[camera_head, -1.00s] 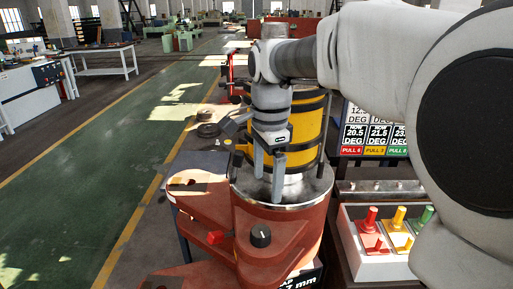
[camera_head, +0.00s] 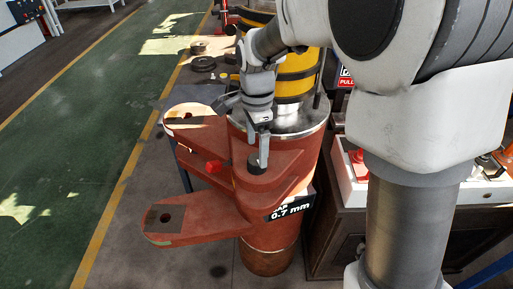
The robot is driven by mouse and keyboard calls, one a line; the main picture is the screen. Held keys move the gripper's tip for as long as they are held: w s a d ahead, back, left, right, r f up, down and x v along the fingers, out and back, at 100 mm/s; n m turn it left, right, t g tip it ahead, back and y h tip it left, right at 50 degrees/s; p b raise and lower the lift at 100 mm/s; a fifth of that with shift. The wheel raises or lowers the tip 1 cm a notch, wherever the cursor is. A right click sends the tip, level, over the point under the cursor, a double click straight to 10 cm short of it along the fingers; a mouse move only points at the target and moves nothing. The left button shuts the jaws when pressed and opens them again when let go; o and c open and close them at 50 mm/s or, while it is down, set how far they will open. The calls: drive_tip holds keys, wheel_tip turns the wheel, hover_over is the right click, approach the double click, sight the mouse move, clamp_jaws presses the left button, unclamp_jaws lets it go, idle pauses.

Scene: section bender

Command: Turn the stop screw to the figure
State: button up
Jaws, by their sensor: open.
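The stop screw shows as a small black knob (camera_head: 257,167) on top of the red bender casting (camera_head: 205,214). My gripper (camera_head: 259,151) points down right above the knob, with its fingers open. The fingers hide the knob's top, and I cannot tell whether they touch it. A black sign (camera_head: 290,208) on the casting's front reads 0.7 mm, with a partly hidden word above it. No other figure for the screw is readable.
A small red block (camera_head: 213,167) sticks out left of the knob. A yellow-and-black banded cylinder (camera_head: 292,75) rises behind. At right, a white box (camera_head: 352,188) with a red lever is partly hidden by my arm. Green floor (camera_head: 90,130) lies open at left.

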sight(257, 158)
drive_tip(key=shift+f, duration=1.9)
drive_tip(key=c, duration=1.4)
